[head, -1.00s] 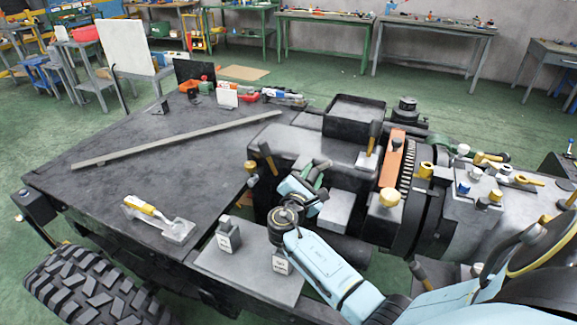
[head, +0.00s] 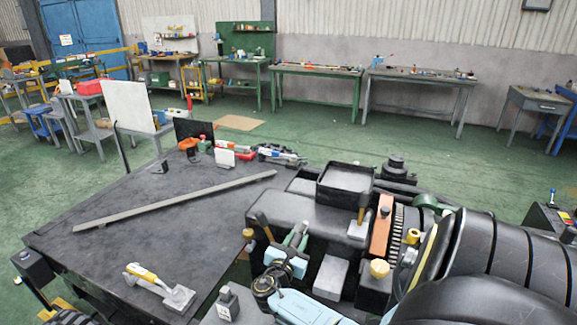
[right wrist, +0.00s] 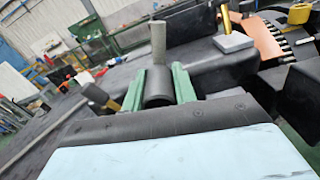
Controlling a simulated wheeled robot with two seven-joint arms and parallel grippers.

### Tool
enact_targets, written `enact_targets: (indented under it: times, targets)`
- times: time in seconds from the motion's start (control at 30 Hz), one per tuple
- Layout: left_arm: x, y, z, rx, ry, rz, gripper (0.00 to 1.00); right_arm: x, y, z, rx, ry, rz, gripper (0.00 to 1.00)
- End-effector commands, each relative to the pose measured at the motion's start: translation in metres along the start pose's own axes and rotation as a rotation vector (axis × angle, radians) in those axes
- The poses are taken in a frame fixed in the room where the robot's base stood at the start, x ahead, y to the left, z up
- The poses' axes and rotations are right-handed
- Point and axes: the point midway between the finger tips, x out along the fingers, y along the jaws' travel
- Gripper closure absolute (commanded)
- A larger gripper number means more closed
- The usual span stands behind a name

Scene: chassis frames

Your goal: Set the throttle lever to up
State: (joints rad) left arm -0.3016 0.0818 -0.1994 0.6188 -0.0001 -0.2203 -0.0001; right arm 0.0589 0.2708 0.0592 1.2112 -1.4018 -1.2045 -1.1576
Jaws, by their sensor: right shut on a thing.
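My right gripper (head: 296,238) has green fingers and is over the dark console on the chassis. In the right wrist view its fingers (right wrist: 158,88) are shut around a dark cylindrical grip with a grey rod sticking up beyond it. I take this to be the throttle lever (right wrist: 158,42), though no label is readable. In the head view the fingers and wrist hide most of it, so its exact setting cannot be told. My left gripper is not in view.
A long grey bar (head: 170,202) lies on the flat deck.

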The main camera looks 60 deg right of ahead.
Motion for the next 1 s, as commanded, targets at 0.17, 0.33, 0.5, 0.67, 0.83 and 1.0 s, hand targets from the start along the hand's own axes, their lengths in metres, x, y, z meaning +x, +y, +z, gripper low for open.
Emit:
enact_targets:
  times: [0.17, 0.33, 0.5, 0.67, 0.83, 1.0]
  targets:
    - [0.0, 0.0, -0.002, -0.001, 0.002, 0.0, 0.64, 0.0, -0.001, -0.002, -0.005, 0.004, -0.003, 1.0]
    - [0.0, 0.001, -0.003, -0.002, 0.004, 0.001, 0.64, -0.001, 0.0, -0.002, -0.005, 0.004, -0.001, 1.0]
    - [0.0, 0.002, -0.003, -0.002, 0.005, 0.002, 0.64, -0.001, 0.0, -0.002, -0.005, 0.003, -0.001, 0.53]
    - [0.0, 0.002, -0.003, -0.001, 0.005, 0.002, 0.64, 0.0, 0.0, -0.001, -0.004, 0.001, -0.001, 0.51]
    - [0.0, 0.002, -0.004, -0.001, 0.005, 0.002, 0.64, -0.003, 0.0, -0.001, -0.003, 0.001, 0.0, 0.51]
    - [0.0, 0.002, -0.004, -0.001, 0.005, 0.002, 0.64, -0.023, 0.0, -0.001, -0.003, 0.002, 0.001, 0.51]
